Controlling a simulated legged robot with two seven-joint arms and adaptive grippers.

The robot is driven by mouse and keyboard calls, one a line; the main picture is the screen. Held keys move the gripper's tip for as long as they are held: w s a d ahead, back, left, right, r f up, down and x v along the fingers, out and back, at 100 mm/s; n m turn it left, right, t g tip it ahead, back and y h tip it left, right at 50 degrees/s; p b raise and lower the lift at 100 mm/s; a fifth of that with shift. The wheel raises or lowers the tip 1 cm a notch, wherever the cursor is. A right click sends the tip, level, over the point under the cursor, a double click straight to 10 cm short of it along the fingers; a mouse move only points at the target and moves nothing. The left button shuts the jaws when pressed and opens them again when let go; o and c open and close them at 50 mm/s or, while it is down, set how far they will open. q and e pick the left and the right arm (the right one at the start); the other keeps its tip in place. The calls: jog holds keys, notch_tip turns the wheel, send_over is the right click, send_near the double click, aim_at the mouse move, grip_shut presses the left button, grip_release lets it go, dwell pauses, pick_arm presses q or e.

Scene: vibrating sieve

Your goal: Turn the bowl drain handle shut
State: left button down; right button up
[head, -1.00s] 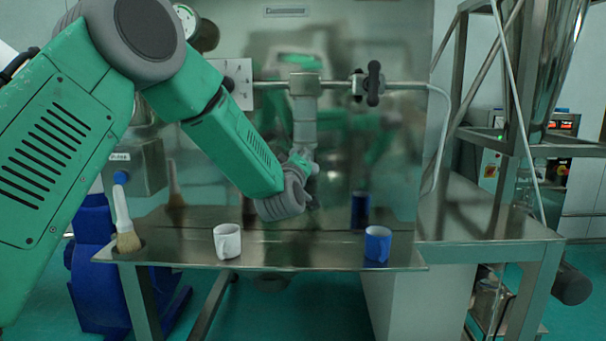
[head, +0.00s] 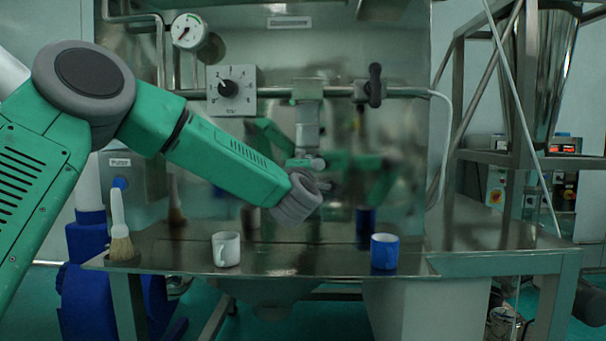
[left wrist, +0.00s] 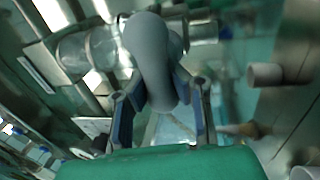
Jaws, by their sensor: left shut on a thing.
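My left gripper (head: 324,184) is in front of the steel back panel, beside the lower end of a vertical metal pipe fitting (head: 307,130) with a short side stub. In the left wrist view its two fingers (left wrist: 162,105) stand on either side of a smooth grey, rounded handle (left wrist: 153,60), and it is shut on this handle. The handle is beside a shiny metal cylinder (left wrist: 88,52). In the head view the handle is mostly hidden by the gripper, so its exact angle cannot be told. My right gripper is in neither view.
A white mug (head: 227,250) and a blue mug (head: 384,252) stand on the steel table (head: 300,262) below my gripper. A brush (head: 120,230) stands at its left end. A dial box (head: 231,90) and dark-handled clamp (head: 375,85) are on the horizontal pipe above.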

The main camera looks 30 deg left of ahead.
pick_arm(q)
jog(key=shift+f, duration=0.65)
jog(key=c, duration=1.4)
grip_release()
jog(key=shift+s+r, duration=0.1)
jog(key=shift+s, duration=0.1)
jog(key=shift+a+r, duration=0.15)
jog(key=shift+r, duration=0.05)
jog(key=v, duration=1.2)
jog(key=shift+w+f, duration=0.1)
